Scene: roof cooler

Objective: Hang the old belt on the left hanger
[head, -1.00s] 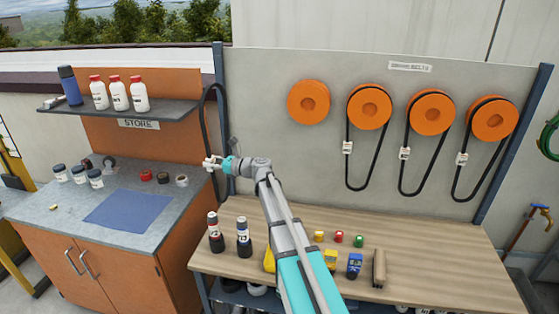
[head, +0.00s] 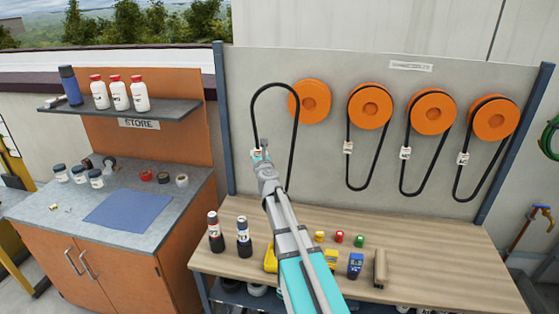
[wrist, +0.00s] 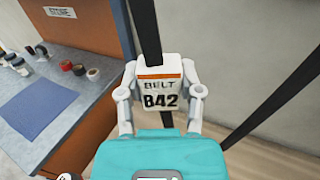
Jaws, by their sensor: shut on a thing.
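My gripper (head: 259,154) is shut on the label tag of a black belt (head: 272,86). In the wrist view my gripper (wrist: 160,100) has a finger on each side of the white tag (wrist: 160,90), which reads BELT B42. The belt stands up from the tag as a tall loop, and its right strand runs down behind my arm. The leftmost orange round hanger (head: 314,101) on the grey board is bare. The loop's right side passes in front of its left edge in the head view; I cannot tell whether they touch.
Three more orange hangers (head: 370,105) to the right each carry a black belt with a white tag. The wooden bench (head: 440,250) below holds bottles (head: 243,236) and small coloured items. A shelf and counter (head: 130,180) stand at the left.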

